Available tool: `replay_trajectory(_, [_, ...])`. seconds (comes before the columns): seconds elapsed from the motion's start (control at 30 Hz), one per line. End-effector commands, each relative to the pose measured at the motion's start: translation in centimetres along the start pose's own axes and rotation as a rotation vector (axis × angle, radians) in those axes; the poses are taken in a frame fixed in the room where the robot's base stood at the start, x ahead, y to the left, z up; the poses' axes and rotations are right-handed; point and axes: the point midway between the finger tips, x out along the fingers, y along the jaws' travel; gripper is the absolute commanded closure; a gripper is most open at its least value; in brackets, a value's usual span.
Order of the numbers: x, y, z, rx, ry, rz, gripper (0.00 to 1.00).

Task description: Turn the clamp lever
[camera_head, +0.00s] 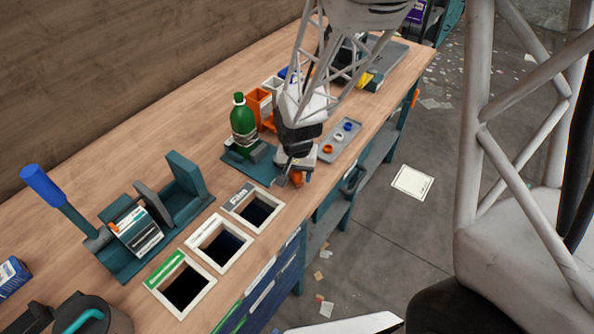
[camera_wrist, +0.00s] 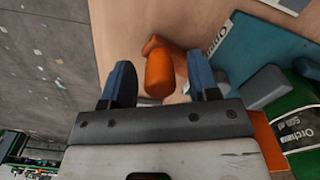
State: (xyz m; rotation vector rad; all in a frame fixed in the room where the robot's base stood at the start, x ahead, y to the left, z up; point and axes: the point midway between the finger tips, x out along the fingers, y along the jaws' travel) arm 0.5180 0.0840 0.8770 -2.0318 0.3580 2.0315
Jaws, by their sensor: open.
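The clamp lever, an orange handle (camera_wrist: 160,72), lies between the two blue fingers of my gripper (camera_wrist: 161,78) in the wrist view. The fingers are open, with a gap on both sides of the orange part. In the head view my gripper (camera_head: 287,180) is low at the front edge of the bench, and a bit of the orange lever (camera_head: 297,180) shows by its tips. A teal clamp base (camera_head: 238,163) stands just left of the gripper, with a green bottle (camera_head: 243,128) upright on it. My gripper hides part of the base and lever.
Three framed bin openings (camera_head: 220,242) are set into the bench at front. A teal press with a blue handle (camera_head: 43,186) stands at left. A grey tray with small rings (camera_head: 346,151) and an orange container (camera_head: 259,103) stand nearby. The floor lies beyond the bench edge.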

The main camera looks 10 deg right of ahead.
Motion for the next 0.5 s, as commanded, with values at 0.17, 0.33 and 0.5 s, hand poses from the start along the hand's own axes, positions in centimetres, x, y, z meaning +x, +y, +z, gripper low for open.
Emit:
replay_trajectory(0.17, [-0.01,0.0,0.0,0.0,0.0,0.0,0.45])
replay_trajectory(0.33, [-0.01,0.0,0.0,0.0,0.0,0.0,0.68])
replay_trajectory(0.5, [-0.02,0.0,0.0,0.0,0.0,0.0,0.94])
